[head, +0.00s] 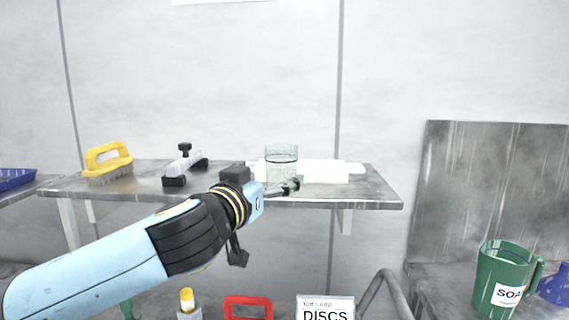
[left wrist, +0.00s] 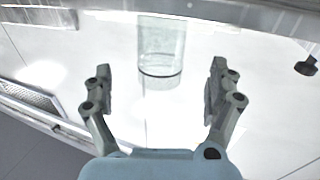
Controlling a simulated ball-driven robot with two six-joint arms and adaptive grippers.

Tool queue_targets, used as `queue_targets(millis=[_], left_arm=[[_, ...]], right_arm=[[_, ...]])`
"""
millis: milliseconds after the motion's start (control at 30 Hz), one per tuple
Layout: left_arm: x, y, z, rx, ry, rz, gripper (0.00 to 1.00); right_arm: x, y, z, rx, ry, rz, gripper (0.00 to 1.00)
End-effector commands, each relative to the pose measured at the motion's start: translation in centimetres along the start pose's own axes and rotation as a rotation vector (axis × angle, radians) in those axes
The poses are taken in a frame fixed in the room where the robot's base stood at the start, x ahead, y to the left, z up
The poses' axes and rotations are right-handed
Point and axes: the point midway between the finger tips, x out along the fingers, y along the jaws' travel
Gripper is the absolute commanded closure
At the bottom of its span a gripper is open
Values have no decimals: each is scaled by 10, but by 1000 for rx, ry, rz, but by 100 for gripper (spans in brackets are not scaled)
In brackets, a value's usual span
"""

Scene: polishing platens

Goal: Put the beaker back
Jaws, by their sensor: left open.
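The clear glass beaker (head: 281,165) stands upright near the front of the metal shelf (head: 350,201), with a dark ring around it. My left gripper (head: 290,187) is open in front of the beaker's lower part, and its fingers partly cover the base. In the left wrist view the beaker (left wrist: 161,52) shows between the two spread fingers of the gripper (left wrist: 160,92), a little beyond their tips. The fingers look apart from the glass. My right gripper is in neither view.
A yellow-handled brush (head: 108,163) and a dark clamp-like tool (head: 185,165) are on the shelf, left of the beaker. White flat items (head: 320,171) lie behind it. Below are a DISCS sign (head: 325,308) and a red handle (head: 248,304). A green SOAP jug (head: 500,278) stands right.

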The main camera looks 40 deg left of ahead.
Motion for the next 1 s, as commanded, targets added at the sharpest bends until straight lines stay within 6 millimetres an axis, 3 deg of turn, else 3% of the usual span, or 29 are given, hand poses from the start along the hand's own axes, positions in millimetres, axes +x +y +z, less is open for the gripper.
queue_targets(millis=[167, 500, 800, 1000], left_arm=[[19, 0, -1, 0, 0, -1, 10], [65, -2, -8, -1, 0, -2, 10], [72, -1, -5, 0, 0, 0, 10], [72, -1, -5, 0, 0, 0, 33]], right_arm=[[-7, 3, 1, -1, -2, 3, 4], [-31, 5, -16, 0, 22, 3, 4], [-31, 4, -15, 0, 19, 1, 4], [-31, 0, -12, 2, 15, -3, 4]])
